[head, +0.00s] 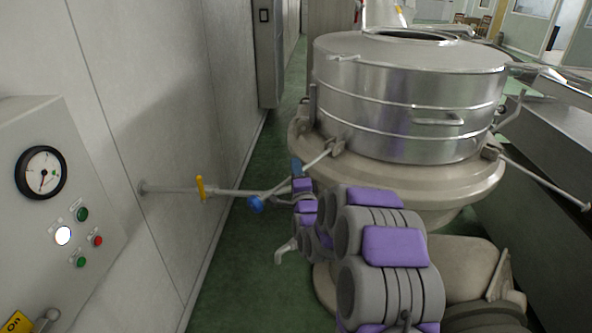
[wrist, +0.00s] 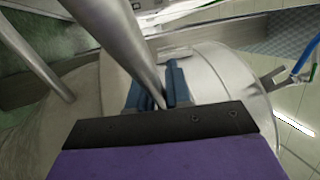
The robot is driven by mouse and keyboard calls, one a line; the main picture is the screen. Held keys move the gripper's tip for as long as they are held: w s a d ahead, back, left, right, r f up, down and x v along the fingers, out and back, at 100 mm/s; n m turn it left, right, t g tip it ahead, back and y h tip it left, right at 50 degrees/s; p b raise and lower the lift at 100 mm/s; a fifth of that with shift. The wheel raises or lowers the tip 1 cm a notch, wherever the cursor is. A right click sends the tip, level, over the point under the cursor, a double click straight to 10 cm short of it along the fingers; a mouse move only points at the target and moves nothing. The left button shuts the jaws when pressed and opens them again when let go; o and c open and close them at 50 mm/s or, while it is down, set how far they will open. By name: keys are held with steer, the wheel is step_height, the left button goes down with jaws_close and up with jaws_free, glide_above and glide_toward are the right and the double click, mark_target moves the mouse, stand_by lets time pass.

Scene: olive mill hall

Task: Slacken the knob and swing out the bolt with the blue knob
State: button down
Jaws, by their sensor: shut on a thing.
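The bolt with the blue knob is a pale metal rod (head: 314,161) that slopes out and down to the left from a bracket on the machine's rim. Its blue knob (head: 256,204) is at the outer end, in front of the wall pipe. My gripper (head: 297,168) is shut on this rod between the bracket and the knob. In the wrist view my gripper's blue fingers (wrist: 156,92) stand on both sides of a metal rod (wrist: 128,36). I cannot make out the blue knob in the wrist view. My purple and grey arm hides part of the machine's lower front.
A round steel drum cover (head: 400,95) sits on the beige machine rim (head: 455,188). Another rod (head: 545,183) sticks out on the right. A pipe with a yellow handle (head: 200,188) leaves the left wall near the knob. A gauge panel (head: 50,220) is at left. Green floor (head: 235,265) is clear between.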

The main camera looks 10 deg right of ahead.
steer(key=shift+f, duration=0.15)
steer(key=shift+a+r+m+g+h+p, duration=0.15)
steer(key=shift+r+m+g+h+p, duration=0.35)
steer(key=shift+r+m+p, duration=0.7)
steer(key=shift+r+b, duration=0.15)
steer(key=shift+b, duration=0.15)
steer(key=c, duration=1.1)
jaws_free()
steer(key=shift+c, duration=0.2)
